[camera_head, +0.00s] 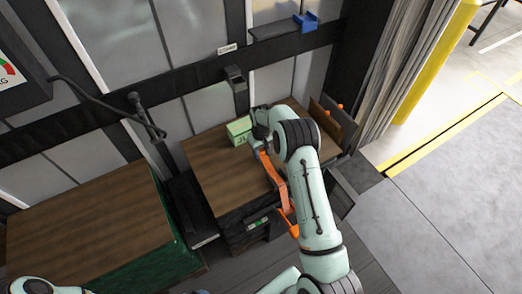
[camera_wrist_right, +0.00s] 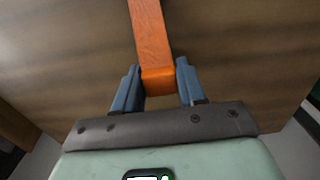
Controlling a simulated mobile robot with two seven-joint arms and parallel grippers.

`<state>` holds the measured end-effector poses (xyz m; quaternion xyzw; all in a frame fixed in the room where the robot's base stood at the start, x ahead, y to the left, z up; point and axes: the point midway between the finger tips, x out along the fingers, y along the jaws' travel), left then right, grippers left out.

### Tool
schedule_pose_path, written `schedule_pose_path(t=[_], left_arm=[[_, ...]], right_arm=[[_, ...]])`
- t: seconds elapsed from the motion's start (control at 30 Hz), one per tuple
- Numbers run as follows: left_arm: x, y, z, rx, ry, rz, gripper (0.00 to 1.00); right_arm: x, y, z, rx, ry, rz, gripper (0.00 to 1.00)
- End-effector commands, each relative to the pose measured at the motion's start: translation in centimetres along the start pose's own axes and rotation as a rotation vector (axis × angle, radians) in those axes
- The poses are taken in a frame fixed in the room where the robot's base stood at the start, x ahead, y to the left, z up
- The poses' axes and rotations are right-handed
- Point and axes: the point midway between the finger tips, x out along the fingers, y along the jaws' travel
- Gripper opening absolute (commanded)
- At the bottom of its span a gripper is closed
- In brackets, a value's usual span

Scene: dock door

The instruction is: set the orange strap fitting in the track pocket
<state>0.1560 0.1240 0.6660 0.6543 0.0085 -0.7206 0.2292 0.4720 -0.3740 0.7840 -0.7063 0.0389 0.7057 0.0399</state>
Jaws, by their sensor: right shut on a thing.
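The orange strap fitting (camera_head: 268,166) shows in the head view as a long orange piece above the brown wooden top, partly hidden by my right arm. My right gripper (camera_head: 258,149) is at its upper end. In the right wrist view, the orange piece (camera_wrist_right: 153,45) has its near end between the blue fingers of my right gripper (camera_wrist_right: 158,85), which is shut on it. A dark box-like bracket (camera_head: 236,76) sits on the black wall rail; I cannot tell whether it is the track pocket. My left gripper is out of view.
Another wooden-topped green crate (camera_head: 90,235) is at left. A blue bracket (camera_head: 305,22) is on the wall shelf. Grey floor (camera_head: 450,200) is clear at right.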

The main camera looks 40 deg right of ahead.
Motion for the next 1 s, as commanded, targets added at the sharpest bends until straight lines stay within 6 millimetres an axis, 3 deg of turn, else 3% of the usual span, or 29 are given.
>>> schedule_pose_path(t=[0.23, 0.27, 0.33, 0.73, 1.0], left_arm=[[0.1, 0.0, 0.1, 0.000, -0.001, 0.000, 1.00], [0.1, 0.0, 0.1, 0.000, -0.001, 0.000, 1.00], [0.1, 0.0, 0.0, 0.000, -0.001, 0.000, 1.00], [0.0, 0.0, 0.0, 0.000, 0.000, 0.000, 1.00], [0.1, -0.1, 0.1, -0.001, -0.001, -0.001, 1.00]], right_arm=[[0.3, 0.0, 0.0, -0.001, 0.000, 0.000, 0.02], [0.3, 0.0, 0.0, -0.001, -0.001, 0.000, 0.44], [0.3, 0.0, 0.0, -0.001, 0.000, 0.000, 0.66], [-0.6, 0.0, -0.1, -0.001, 0.003, 0.001, 0.66], [-5.7, 0.0, -0.1, -0.001, 0.004, 0.001, 0.66]])
